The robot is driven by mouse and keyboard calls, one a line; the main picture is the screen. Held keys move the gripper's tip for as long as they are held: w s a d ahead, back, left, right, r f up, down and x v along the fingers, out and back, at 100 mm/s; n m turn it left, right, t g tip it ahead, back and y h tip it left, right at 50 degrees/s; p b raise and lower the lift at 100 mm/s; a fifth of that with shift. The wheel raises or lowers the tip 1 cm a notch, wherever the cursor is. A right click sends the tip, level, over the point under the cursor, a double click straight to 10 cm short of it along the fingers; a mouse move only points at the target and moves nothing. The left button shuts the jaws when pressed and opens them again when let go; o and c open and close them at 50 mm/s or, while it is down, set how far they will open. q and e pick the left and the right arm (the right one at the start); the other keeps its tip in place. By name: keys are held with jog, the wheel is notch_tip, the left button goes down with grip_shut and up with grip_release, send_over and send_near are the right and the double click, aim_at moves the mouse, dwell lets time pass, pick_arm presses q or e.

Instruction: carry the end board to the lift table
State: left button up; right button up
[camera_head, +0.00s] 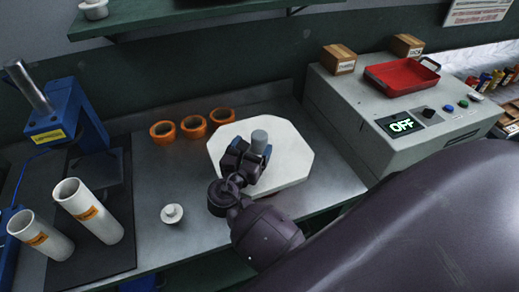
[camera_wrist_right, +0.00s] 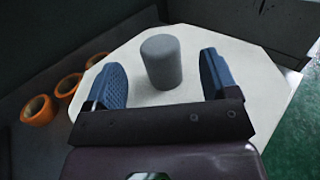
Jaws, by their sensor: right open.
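A white eight-sided board (camera_head: 292,165), which I take as the end board, lies on the steel bench with a grey cylindrical knob (camera_head: 259,141) standing up from it. My right gripper (camera_head: 247,156) is over the board at the knob. In the right wrist view the board (camera_wrist_right: 235,85) fills the middle, and the knob (camera_wrist_right: 161,62) stands between the two blue fingers of the open gripper (camera_wrist_right: 163,78), with gaps on both sides. My left gripper is not in view. I cannot tell for sure which thing is the lift table; a blue press-like device (camera_head: 68,122) with a dark plate stands at the left.
A small white knobbed piece (camera_head: 172,214) and two white tubes (camera_head: 88,211) stand to the left. A grey machine (camera_head: 400,115) with a red tray (camera_head: 402,76) stands at the right.

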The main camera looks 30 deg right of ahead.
aim_at(256, 141)
jog(key=shift+p+x, duration=0.45)
jog(key=shift+x, duration=2.25)
jog(key=shift+f, duration=0.1)
jog(key=shift+c, duration=0.2)
grip_shut()
